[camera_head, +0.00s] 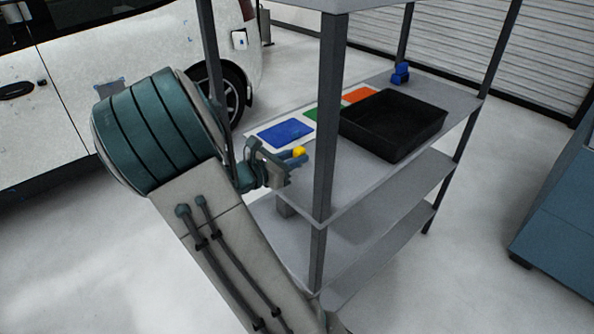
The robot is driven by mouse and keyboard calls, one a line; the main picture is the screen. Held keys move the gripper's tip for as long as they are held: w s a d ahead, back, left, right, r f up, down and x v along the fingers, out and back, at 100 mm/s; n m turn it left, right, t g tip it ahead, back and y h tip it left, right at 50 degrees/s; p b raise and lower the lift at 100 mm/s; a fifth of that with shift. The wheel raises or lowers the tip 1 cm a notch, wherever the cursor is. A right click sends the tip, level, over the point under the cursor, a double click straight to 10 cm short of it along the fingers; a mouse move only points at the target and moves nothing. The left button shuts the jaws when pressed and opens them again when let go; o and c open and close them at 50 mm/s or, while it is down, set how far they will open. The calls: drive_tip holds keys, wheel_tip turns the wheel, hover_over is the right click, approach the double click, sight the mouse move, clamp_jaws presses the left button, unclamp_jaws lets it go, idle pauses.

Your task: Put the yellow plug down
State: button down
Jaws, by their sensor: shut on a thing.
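The yellow plug (299,152) is small and shows between the fingertips of my gripper (294,160). My gripper is shut on it, left of the shelf's front post. It appears over the near left part of the shelf's upper board (350,182); the height above the board is hard to tell. The plug's lower part is hidden by the fingers.
Flat blue (286,132), green (311,114) and orange (359,95) patches lie on the board's far side. A black tray (394,124) stands right of them, a blue object (400,75) behind. A dark post (329,120) stands beside my gripper. A white van (140,60) is behind.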

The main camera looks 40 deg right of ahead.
sight(295, 182)
drive_tip(key=shift+s+d+f, duration=0.1)
drive_tip(key=shift+s+f, duration=0.15)
drive_tip(key=shift+f, duration=1.9)
drive_tip(key=c, duration=1.2)
unclamp_jaws()
drive_tip(key=shift+w, duration=0.1)
